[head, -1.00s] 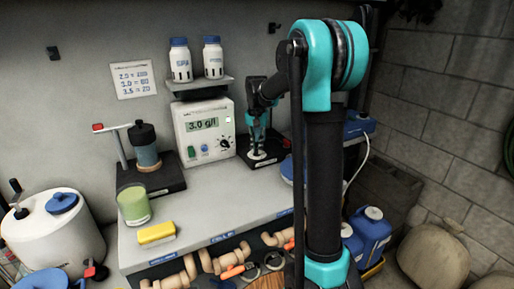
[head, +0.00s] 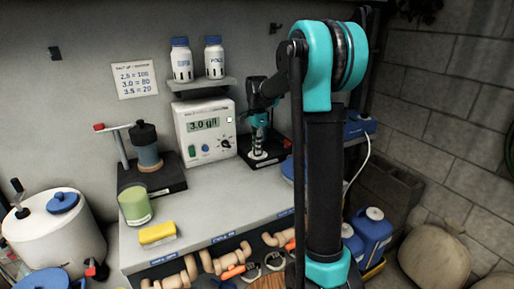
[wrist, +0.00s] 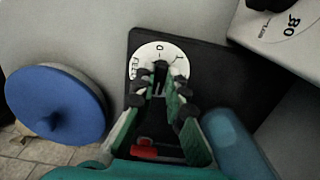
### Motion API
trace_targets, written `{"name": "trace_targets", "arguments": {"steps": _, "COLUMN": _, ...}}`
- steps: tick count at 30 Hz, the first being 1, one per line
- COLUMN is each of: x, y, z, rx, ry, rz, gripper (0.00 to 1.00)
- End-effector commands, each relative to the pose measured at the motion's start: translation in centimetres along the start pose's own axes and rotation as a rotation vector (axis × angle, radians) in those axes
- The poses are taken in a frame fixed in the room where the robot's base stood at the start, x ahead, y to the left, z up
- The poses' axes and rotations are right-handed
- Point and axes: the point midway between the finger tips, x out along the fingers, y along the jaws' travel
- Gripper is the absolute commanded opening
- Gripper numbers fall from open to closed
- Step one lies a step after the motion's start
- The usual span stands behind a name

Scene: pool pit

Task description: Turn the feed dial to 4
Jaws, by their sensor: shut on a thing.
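The feed dial (wrist: 145,52) is a white disc with FEED lettering and a 0 and another mark visible, in the wrist view. The gripper (head: 262,142) stands upright over the dial in the head view.
A meter (head: 206,130) reading 3.0 g/l stands left of the dial, under a shelf with two bottles. A pump-like device (head: 146,150), a green cup (head: 134,205) and a yellow sponge (head: 157,233) lie farther left. The front middle of the bench (head: 205,200) is clear.

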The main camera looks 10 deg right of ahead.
Motion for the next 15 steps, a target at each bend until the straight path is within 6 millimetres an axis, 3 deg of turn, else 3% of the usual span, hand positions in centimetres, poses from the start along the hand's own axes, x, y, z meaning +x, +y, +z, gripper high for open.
{"name": "trace_targets", "arguments": {"steps": 15, "x": -0.05, "y": -0.15, "z": -0.04, "rx": 0.162, "ry": 0.001, "rz": -0.002, "gripper": 0.00}}
